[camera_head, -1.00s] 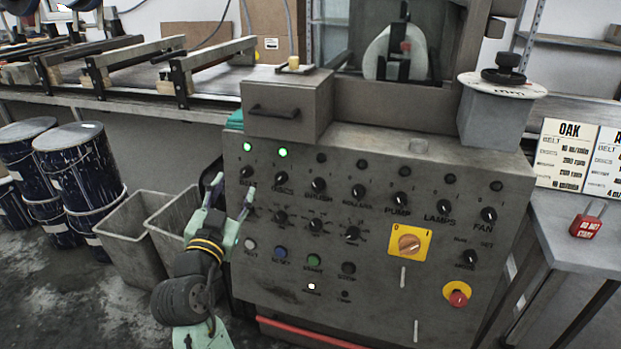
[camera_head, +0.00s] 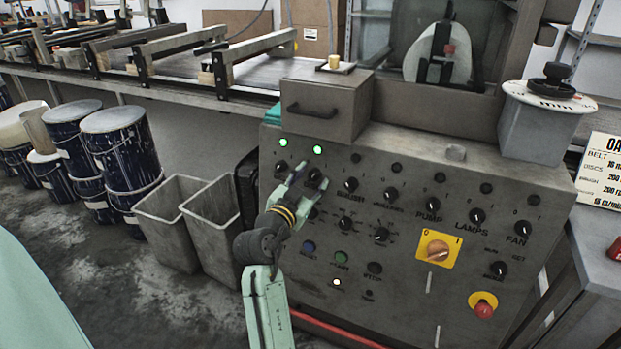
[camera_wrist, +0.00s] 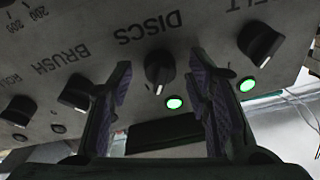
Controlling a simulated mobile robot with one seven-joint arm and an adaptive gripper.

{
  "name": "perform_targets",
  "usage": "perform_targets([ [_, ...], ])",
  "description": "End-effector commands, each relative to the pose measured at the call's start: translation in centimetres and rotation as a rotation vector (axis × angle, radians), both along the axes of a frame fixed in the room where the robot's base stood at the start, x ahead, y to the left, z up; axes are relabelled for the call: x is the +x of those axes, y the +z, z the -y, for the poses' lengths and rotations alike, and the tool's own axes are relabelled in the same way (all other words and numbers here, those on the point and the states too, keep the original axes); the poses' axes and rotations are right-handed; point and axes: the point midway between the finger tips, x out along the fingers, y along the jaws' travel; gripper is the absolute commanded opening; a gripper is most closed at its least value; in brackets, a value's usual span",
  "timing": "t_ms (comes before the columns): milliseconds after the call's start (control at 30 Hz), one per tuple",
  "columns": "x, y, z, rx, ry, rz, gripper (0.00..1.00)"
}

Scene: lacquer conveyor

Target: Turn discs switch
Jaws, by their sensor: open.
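My gripper (camera_wrist: 160,95) is open and holds nothing. In the head view my gripper (camera_head: 304,178) is up at the panel's upper left, its fingers around the discs knob and partly covering it. A lit green lamp (camera_wrist: 174,103) shows by the discs switch.
The belt knob (camera_wrist: 260,42) and brush knob (camera_wrist: 77,92) flank the discs switch. A yellow rotary switch (camera_head: 437,249) and a red button (camera_head: 483,306) are lower right. Grey bins (camera_head: 172,215) and blue drums (camera_head: 120,150) stand left of the panel.

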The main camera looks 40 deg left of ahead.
Motion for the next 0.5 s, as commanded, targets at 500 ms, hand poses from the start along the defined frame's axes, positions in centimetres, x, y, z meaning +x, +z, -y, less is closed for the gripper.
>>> perform_targets([
  [500, 0.1, -0.03, -0.02, 0.0, 0.0, 0.0, 0.29],
])
